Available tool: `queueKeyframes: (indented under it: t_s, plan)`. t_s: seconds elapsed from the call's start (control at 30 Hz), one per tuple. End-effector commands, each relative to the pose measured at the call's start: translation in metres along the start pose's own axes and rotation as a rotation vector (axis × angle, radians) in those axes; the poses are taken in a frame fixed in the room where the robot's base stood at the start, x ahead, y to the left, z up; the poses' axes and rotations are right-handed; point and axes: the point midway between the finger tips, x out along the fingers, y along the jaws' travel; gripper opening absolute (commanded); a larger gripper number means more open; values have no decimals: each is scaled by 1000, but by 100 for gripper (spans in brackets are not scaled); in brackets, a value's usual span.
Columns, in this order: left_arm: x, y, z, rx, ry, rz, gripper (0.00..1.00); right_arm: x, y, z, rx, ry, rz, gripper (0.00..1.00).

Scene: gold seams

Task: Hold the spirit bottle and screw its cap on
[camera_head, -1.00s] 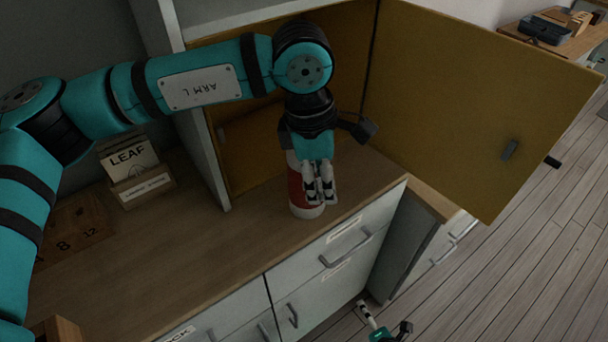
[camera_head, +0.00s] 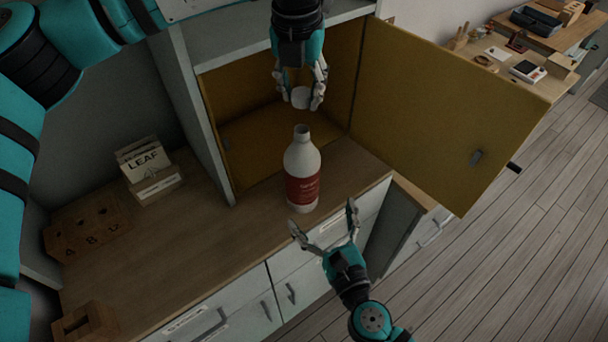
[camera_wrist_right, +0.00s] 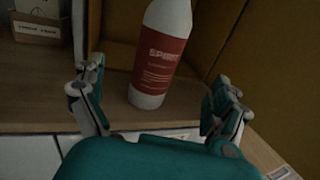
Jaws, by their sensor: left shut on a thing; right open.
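The spirit bottle (camera_head: 302,170) is white with a red label and stands upright on the wooden counter, its neck bare. In the right wrist view the bottle (camera_wrist_right: 160,60) stands beyond and between the fingers, and its top is cut off by the frame. My left gripper (camera_head: 301,98) is shut on the white cap (camera_head: 300,97), holding it above the bottle's neck, apart from it. My right gripper (camera_head: 325,225) is open and empty in front of the bottle at the counter's front edge, not touching it; its fingers also show in the right wrist view (camera_wrist_right: 158,105).
A yellow-lined cabinet (camera_head: 250,135) stands behind the bottle, its yellow door (camera_head: 440,115) open to the right. The counter (camera_head: 200,245) left of the bottle is clear.

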Motion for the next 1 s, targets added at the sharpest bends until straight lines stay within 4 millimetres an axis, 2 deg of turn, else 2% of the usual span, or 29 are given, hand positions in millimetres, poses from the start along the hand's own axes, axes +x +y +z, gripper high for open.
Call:
queueKeyframes:
  t_s: [0.23, 0.37, 0.8, 1.0]
  plan:
    - [1, 0, 0, 2, 0, 0, 24, 2, 0, -1, 3, 1, 0, 100]
    - [1, 0, 0, 3, 0, 0, 24, 11, 0, -1, 3, 0, -1, 100]
    - [0, 0, 0, 3, 0, -1, 24, 91, 0, -1, 4, 0, 0, 100]
    - [0, 0, 0, 3, 0, -1, 24, 113, 0, -2, 4, 2, -1, 100]
